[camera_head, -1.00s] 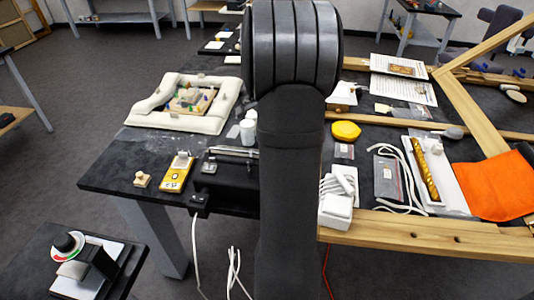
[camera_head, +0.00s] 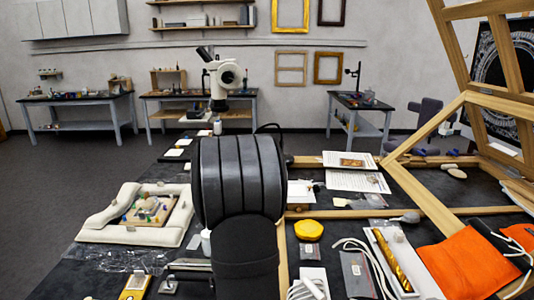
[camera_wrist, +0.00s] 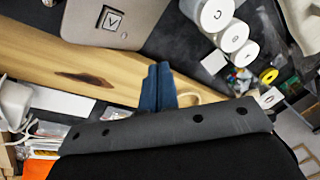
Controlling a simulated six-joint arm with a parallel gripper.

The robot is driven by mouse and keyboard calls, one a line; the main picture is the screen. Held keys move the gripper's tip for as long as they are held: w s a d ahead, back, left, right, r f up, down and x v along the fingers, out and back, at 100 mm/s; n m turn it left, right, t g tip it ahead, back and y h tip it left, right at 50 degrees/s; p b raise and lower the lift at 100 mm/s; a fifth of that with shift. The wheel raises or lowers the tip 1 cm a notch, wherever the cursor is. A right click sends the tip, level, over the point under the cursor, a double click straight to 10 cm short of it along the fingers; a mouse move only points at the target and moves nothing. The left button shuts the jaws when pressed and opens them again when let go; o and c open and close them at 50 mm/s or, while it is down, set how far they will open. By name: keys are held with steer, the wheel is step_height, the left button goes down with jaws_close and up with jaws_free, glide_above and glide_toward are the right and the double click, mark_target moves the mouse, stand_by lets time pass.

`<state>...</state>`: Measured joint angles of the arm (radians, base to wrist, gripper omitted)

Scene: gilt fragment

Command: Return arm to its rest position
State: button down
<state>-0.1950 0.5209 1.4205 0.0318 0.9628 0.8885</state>
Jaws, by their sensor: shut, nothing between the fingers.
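My gripper (camera_wrist: 159,88) shows in the wrist view as two dark blue fingers, closed together with nothing between them. They point over a wooden beam (camera_wrist: 75,79) with a dark knot; I cannot tell how far above it they are. In the head view my black arm stands in the middle, and its gripper is hidden. A gold carved strip (camera_head: 390,260) lies on a white board (camera_head: 424,279) at the right of the dark worktable, apart from my arm.
A white padded cushion ring (camera_head: 97,232) is at left. A yellow lump (camera_head: 308,229), white cords and an orange cloth (camera_head: 463,262) are at right, with a wooden frame (camera_head: 434,210). White rolls (camera_wrist: 216,15) and a grey case (camera_wrist: 112,18) are near the fingers in the wrist view.

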steer(key=shift+w+r, duration=0.35)
steer(key=shift+r, duration=0.25)
steer(key=shift+s+f, duration=0.1)
steer(key=shift+f, duration=0.05)
